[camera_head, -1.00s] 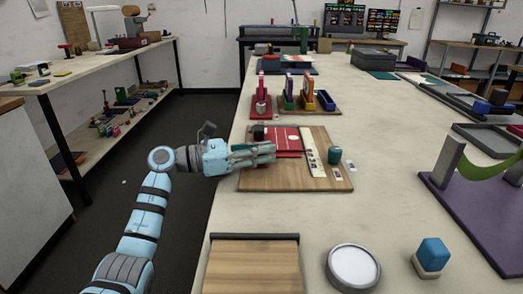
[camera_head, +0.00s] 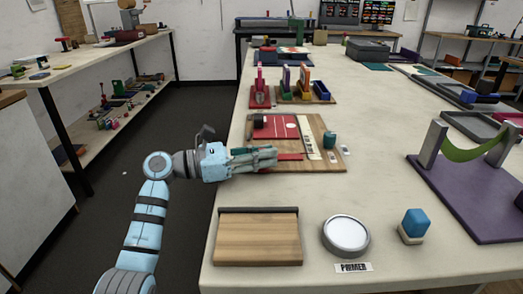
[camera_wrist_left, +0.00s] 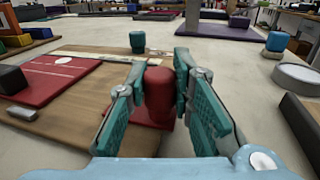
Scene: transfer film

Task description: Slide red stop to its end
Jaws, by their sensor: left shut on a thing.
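The red stop shows in the left wrist view as a red rounded knob (camera_wrist_left: 160,92) on a flat red base. In the head view a strip of the stop's red base (camera_head: 291,157) shows just beyond my fingertips, near the front edge of the wooden board (camera_head: 310,166). My left gripper (camera_head: 270,155) is shut on the knob, with its green-padded fingers (camera_wrist_left: 157,90) on both sides of it. The fingers hide the knob in the head view. A red panel with a white line (camera_head: 276,127) lies farther back on the board, apart from the stop.
A pale strip (camera_head: 309,139) runs along the board's right side, beside a teal knob (camera_head: 330,139). A black block (camera_head: 258,120) stands at the red panel's left. Nearer are a wooden block (camera_head: 258,240), a round white dish (camera_head: 346,235) and a blue-topped block (camera_head: 413,225).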

